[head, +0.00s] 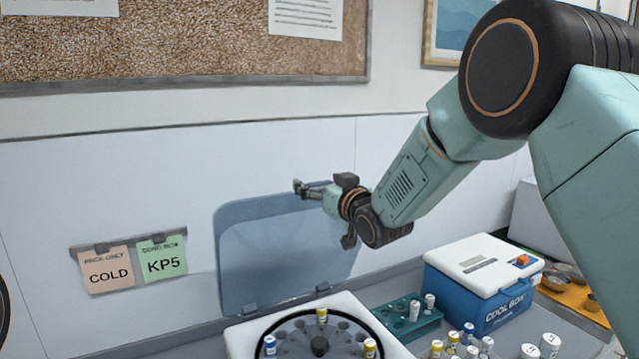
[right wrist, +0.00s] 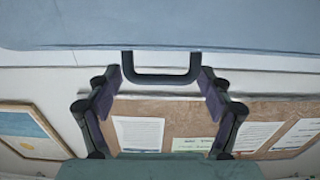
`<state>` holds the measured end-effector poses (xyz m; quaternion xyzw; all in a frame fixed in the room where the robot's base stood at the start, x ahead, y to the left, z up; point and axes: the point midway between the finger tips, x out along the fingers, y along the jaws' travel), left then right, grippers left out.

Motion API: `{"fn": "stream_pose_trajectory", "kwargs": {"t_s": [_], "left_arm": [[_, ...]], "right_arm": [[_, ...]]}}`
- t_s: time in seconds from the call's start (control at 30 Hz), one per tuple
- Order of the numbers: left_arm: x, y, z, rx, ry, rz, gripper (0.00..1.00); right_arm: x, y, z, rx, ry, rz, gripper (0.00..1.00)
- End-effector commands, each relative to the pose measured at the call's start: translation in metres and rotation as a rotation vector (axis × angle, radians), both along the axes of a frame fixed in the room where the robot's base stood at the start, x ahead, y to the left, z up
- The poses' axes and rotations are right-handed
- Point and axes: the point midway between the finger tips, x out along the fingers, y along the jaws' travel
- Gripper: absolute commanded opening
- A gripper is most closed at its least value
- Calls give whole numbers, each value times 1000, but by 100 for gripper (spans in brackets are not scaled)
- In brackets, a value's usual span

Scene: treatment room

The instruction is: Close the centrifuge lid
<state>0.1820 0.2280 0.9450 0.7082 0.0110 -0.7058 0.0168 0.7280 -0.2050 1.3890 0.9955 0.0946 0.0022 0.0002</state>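The centrifuge (head: 238,340) stands at the bottom of the head view. Its blue-grey translucent lid (head: 275,255) is raised, nearly upright near the wall. Several capped tubes sit in the rotor (head: 318,335). My right gripper (head: 308,190) is at the lid's upper edge. In the right wrist view the lid (right wrist: 160,25) fills the top, and its black U-shaped handle (right wrist: 160,78) lies between the two spread fingers of my right gripper (right wrist: 160,84). My left gripper is out of view.
A blue-and-white cool box (head: 480,285) and a green tube rack (head: 395,318) stand right of the centrifuge. Loose vials (head: 470,335) stand in front, and an orange tray (head: 573,300) lies farther right. The wall with label cards (head: 108,270) is behind the lid.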

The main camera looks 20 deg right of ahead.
Motion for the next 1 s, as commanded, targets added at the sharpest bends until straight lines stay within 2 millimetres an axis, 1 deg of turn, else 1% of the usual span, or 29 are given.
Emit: {"fn": "stream_pose_trajectory", "kwargs": {"t_s": [0.03,0.07,0.73,0.77,1.0], "left_arm": [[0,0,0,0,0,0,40],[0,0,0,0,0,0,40],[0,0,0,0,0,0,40],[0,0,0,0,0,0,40],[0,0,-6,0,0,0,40]], "right_arm": [[0,1,0,0,0,0,75],[0,1,0,0,0,1,73],[4,0,-3,-1,7,3,16],[4,0,-3,-1,7,3,14],[-1,-1,-6,1,-3,3,14]]}}
